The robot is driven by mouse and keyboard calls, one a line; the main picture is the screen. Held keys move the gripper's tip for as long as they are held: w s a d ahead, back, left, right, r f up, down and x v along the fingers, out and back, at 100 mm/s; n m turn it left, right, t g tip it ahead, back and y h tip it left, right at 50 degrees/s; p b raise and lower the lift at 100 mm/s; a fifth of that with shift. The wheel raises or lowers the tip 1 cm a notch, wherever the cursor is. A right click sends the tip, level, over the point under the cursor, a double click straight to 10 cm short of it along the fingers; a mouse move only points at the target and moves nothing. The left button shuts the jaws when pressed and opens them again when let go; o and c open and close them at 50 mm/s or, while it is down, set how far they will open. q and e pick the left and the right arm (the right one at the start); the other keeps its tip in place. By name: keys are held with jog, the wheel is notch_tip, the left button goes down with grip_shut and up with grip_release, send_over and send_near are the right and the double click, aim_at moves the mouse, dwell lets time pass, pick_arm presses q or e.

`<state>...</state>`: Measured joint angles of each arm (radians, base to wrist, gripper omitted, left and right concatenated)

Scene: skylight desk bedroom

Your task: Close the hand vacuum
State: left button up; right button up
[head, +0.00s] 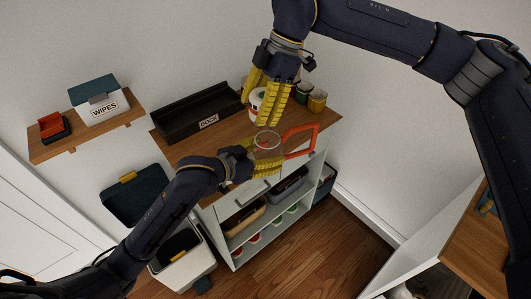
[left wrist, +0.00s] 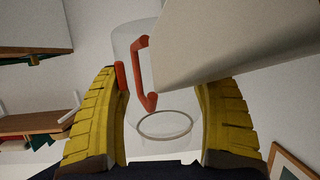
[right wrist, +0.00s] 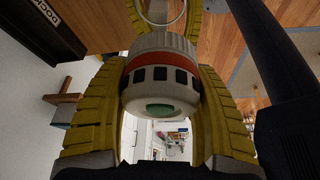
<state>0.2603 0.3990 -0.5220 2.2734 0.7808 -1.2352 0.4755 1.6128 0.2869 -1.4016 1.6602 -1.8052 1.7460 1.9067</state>
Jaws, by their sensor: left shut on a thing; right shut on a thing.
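A clear cylinder (left wrist: 152,100) with a pale ring at one end is between the yellow fingers of my left gripper (head: 262,158), which is shut on it. An orange-red handle (head: 302,141) shows beside the cylinder; the left wrist view shows it through or against the clear wall (left wrist: 143,75). My right gripper (head: 270,103) is shut on a white round part (right wrist: 160,85) with a red band, dark windows and a green disc. In the right wrist view the cylinder's ring (right wrist: 160,12) lies just beyond the white part. Whether they touch cannot be told.
A black tray labelled DOCK (head: 195,118) stands on the wooden cabinet top (head: 170,147), left of the grippers. Several small pots (head: 317,101) stand at the back right. A wall shelf (head: 85,139) holds a wipes box (head: 105,107). An open-lidded bin (head: 183,262) stands below.

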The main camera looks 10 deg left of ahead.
aim_at(262, 133)
jog(key=shift+w+d+f+m, duration=0.3)
jog(key=shift+w+d+f, duration=0.1)
jog(key=shift+w+f, duration=0.4)
jog(key=shift+s+f, duration=0.15)
jog(key=shift+f, duration=0.1)
jog(key=shift+f, duration=1.8)
jog(key=shift+f, duration=0.15)
jog(key=shift+f, duration=0.8)
jog(key=shift+f, duration=0.6)
